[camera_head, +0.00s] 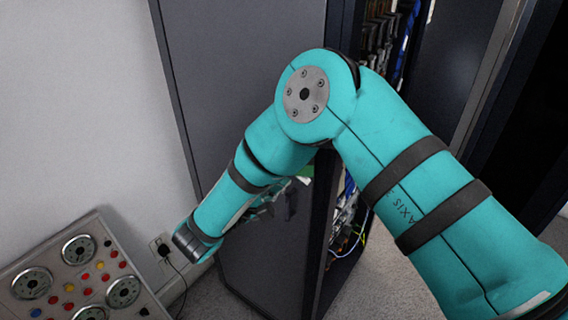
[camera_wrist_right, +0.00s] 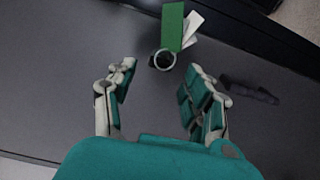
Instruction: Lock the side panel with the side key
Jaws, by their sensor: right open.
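The dark grey side panel (camera_head: 245,85) of a rack cabinet stands upright in the head view and fills most of the wrist view (camera_wrist_right: 60,110). The side key shows as a round ring (camera_wrist_right: 162,60) with a green tag (camera_wrist_right: 172,27) and a white tag (camera_wrist_right: 193,25), against the panel near its edge. Its shaft and the lock are hidden or too small to tell. My right gripper (camera_wrist_right: 158,92) is open and empty, with the ring just beyond its fingertips. In the head view the gripper is largely hidden by my right arm. My left gripper is not in view.
The cabinet is open to the right of the panel, with blue and yellow cables (camera_head: 345,225) inside. A control box (camera_head: 65,275) with dials and coloured buttons stands at the lower left. A wall socket (camera_head: 160,245) with a black plug is behind it. Carpet (camera_head: 385,285) is clear at the bottom.

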